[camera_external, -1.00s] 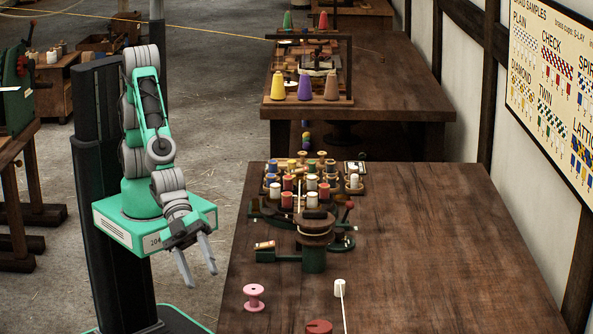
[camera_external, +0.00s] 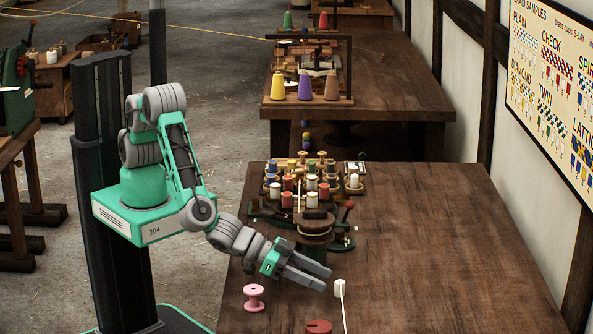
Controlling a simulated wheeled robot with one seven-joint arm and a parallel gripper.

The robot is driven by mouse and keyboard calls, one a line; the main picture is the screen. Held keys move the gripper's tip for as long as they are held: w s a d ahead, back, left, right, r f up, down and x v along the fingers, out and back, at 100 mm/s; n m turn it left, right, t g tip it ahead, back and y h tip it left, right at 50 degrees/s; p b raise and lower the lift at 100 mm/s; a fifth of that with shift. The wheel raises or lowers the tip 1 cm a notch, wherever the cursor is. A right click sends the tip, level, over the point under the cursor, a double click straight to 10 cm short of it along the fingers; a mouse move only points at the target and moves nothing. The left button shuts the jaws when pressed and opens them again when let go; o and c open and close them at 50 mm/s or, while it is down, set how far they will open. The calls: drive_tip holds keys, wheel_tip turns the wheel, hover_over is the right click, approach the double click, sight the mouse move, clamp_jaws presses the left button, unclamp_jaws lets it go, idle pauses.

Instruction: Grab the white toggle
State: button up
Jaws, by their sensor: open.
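The white toggle (camera_external: 340,288) stands on the near part of the wooden table (camera_external: 420,240), with a thin white cord running from it toward the bottom edge of the picture. My gripper (camera_external: 322,278) is open and empty. In the picture its fingertips are just left of and slightly above the toggle, pointing right. They appear apart from it; the exact height above the table is hard to tell.
A pink spool (camera_external: 254,297) stands left of the toggle, and a red round piece (camera_external: 318,327) lies at the bottom edge. A green winding device (camera_external: 314,230) and a rack of thread spools (camera_external: 312,182) stand behind my gripper. The table's right side is clear.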

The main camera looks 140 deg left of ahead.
sight(333, 294)
drive_tip(key=x, duration=0.4)
drive_tip(key=shift+w+a+p, duration=0.15)
drive_tip(key=shift+a+p, duration=0.05)
drive_tip(key=shift+p, duration=0.2)
drive_tip(key=shift+r, duration=0.1)
drive_tip(key=shift+c, duration=0.2)
clamp_jaws()
